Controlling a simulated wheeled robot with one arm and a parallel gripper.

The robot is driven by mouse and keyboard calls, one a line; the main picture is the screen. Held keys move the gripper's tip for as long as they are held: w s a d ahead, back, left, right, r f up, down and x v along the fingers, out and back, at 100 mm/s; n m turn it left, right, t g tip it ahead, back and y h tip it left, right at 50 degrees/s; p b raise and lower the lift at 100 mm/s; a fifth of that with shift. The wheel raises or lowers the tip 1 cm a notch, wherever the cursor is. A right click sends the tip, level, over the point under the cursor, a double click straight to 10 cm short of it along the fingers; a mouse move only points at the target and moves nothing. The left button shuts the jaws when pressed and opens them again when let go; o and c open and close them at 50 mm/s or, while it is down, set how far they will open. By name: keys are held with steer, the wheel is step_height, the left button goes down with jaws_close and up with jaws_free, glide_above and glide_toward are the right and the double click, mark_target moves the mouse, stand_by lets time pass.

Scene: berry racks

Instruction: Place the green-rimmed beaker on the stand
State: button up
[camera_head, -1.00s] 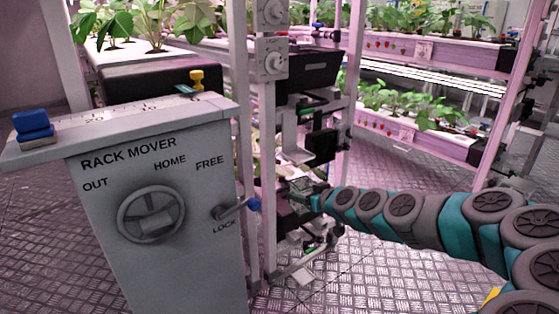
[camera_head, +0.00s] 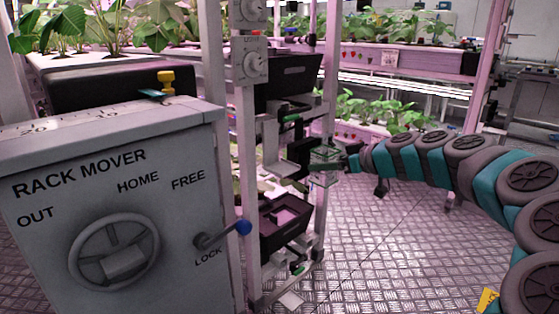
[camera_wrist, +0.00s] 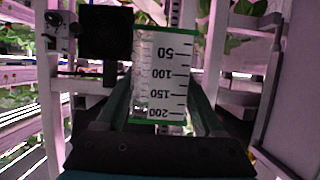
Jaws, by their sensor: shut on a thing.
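The clear beaker (camera_wrist: 164,75) fills the middle of the wrist view, with green edges at its top and bottom and a white scale strip whose numbers read upside down there. My gripper (camera_wrist: 163,105) is shut on it, with one finger on each side. In the head view the beaker (camera_head: 324,163) shows as a small green-edged clear shape at the tip of my gripper (camera_head: 344,162), beside the rack's open frame. It looks about upright and is held in the air. I cannot pick out the stand with certainty; metal brackets and dark trays are behind the beaker.
A grey rack mover cabinet (camera_head: 120,215) with a wheel and a blue-knobbed lever (camera_head: 225,234) stands at the left. A black bin (camera_head: 287,228) sits low in the rack frame, and another dark bin (camera_head: 290,80) is above.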

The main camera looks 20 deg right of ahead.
steer(key=w+a, duration=0.1)
steer(key=w, duration=0.2)
steer(key=w+a+p, duration=0.1)
steer(key=w, duration=0.3)
steer(key=w+a, duration=0.2)
steer(key=w, duration=0.2)
steer(key=shift+w+a, duration=0.1)
steer(key=shift+w, duration=0.1)
steer(key=x, duration=0.2)
steer(key=p+x, duration=0.1)
steer(key=shift+w+a+r, duration=0.15)
steer(key=shift+w+a, duration=0.05)
steer(key=shift+w, duration=0.3)
steer(key=shift+f, duration=0.4)
steer(key=o, duration=1.3)
steer(key=shift+r, duration=0.1)
steer(key=b+v, duration=0.1)
steer(key=v, duration=1.1)
